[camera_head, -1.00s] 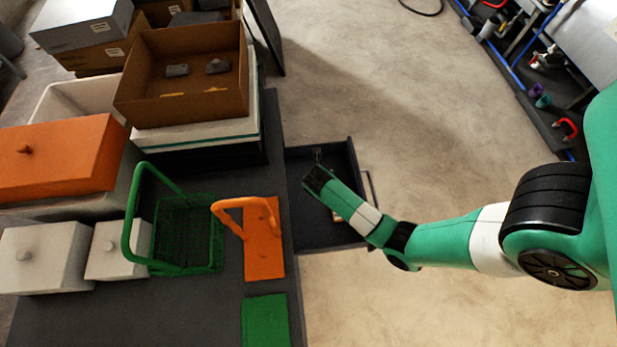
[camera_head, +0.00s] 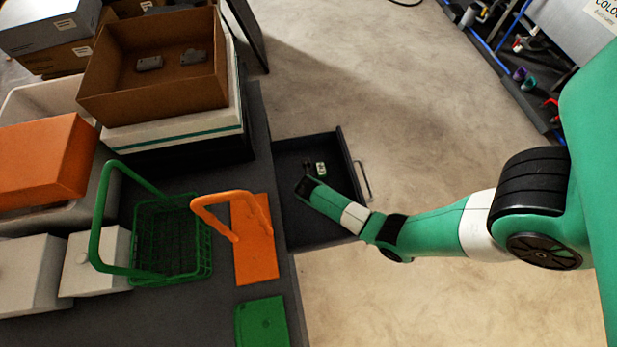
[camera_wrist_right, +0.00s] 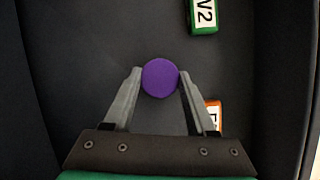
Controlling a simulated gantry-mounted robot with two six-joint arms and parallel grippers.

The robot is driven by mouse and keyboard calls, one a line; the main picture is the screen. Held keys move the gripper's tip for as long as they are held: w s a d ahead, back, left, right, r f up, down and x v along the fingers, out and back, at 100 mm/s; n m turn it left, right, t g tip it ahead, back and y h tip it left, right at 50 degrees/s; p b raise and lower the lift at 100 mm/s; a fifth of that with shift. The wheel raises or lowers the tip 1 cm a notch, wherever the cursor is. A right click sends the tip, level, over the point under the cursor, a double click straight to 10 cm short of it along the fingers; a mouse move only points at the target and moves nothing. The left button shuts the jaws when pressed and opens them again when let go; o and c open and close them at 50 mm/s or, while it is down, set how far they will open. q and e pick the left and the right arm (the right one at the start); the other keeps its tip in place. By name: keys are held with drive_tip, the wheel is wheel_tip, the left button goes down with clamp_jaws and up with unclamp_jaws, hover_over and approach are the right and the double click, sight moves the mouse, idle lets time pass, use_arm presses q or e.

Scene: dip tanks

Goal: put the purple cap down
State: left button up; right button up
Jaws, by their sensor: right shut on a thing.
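The purple cap (camera_wrist_right: 160,78) is round and sits between the fingertips of my right gripper (camera_wrist_right: 158,80) in the right wrist view. The gripper is shut on it, over the dark floor of an open drawer (camera_wrist_right: 70,60). I cannot tell whether the cap touches the drawer floor. In the head view my right arm reaches in from the right over the drawer (camera_head: 315,228), and the arm hides the cap. My left gripper is not in view.
A green block labelled V2 (camera_wrist_right: 203,14) and an orange labelled block (camera_wrist_right: 213,116) lie in the drawer. Left of the drawer, a green basket (camera_head: 172,240), an orange handled tool (camera_head: 254,240) and a green block (camera_head: 262,322) stand on the dark table. A cardboard box (camera_head: 155,95) is behind.

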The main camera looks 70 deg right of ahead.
drive_tip(key=shift+w+r, duration=0.1)
drive_tip(key=o, duration=1.3)
drive_tip(key=shift+o, duration=0.2)
drive_tip(key=shift+r, duration=0.35)
drive_tip(key=p+v, duration=0.5)
drive_tip(key=v, duration=0.6)
drive_tip(key=shift+a+p, duration=0.2)
drive_tip(key=shift+p, duration=0.15)
drive_tip(key=shift+r, duration=0.15)
